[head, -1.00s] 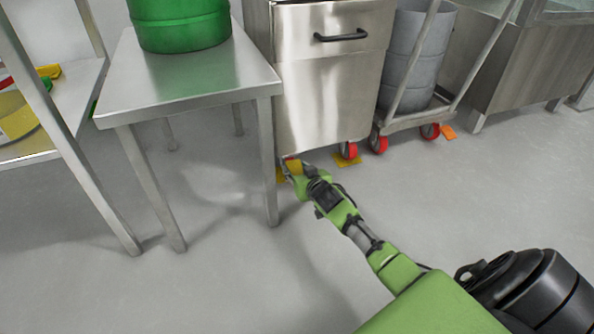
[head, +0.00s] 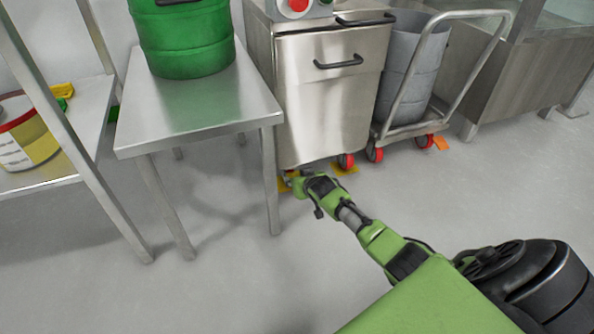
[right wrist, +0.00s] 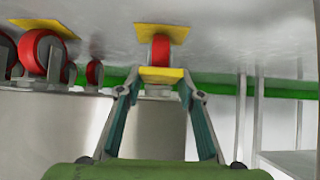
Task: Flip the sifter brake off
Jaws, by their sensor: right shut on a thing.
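A stainless steel cabinet on casters (head: 330,105), apparently the sifter, stands right of the steel table. In the right wrist view, which looks inverted with the floor at the top, a red caster wheel (right wrist: 161,50) has a yellow brake pedal (right wrist: 160,73) on it. My right gripper (right wrist: 160,88) has its fingertips closed on this pedal, one finger at each side. In the head view my right gripper (head: 292,180) is low at the cabinet's front left corner; the wheel there is mostly hidden. My left gripper is not in view.
A steel table (head: 200,115) with a green drum (head: 185,40) is close left of my arm; its front leg (head: 271,180) stands beside the gripper. A cart (head: 410,130) with a grey drum stands right. A shelf (head: 40,178) is far left. Front floor is clear.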

